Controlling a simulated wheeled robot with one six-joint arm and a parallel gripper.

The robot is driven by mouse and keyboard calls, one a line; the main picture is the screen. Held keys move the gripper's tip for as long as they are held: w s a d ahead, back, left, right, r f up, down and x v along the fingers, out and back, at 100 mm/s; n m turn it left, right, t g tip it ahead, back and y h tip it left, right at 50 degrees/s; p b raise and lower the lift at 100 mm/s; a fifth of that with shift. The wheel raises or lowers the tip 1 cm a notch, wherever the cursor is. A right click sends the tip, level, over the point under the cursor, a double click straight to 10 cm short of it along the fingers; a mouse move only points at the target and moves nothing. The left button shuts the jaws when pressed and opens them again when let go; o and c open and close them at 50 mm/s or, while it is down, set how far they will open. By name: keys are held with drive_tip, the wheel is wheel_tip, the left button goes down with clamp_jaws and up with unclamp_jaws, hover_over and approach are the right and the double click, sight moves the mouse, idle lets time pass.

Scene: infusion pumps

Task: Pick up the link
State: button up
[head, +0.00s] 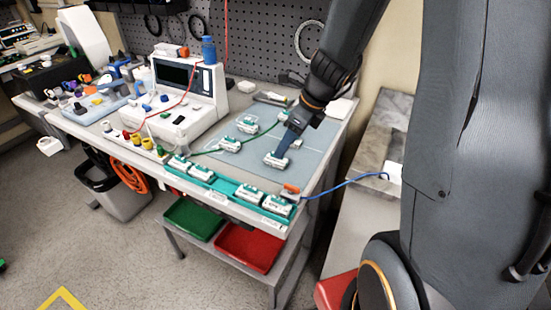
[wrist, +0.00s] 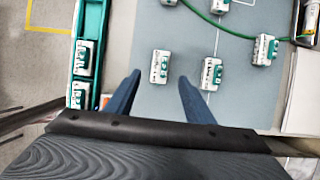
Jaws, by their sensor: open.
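I cannot tell which thing is the link. Several small white-and-teal units lie apart on the blue-grey mat (wrist: 150,110). One unit (wrist: 160,67) lies close to the line between my fingertips in the wrist view, and a second unit (wrist: 211,74) lies just right of the right finger. A third unit (wrist: 265,50) is further right. My gripper (wrist: 159,79) is open, with two blue fingers spread and nothing held. In the head view, my gripper (head: 281,152) points down at a unit (head: 276,161) on the mat and partly hides it.
A teal rail (head: 226,186) with several units runs along the table's front edge. A green cable (wrist: 205,17) crosses the mat's far part. A white monitor (head: 190,90) stands left of the mat. Green (head: 194,219) and red (head: 247,246) trays sit on the shelf below.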

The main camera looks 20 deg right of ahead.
sight(276, 160)
drive_tip(key=shift+x, duration=2.65)
drive_tip(key=shift+w+a+r, duration=0.1)
drive_tip(key=shift+a, duration=0.1)
drive_tip(key=c, duration=1.1)
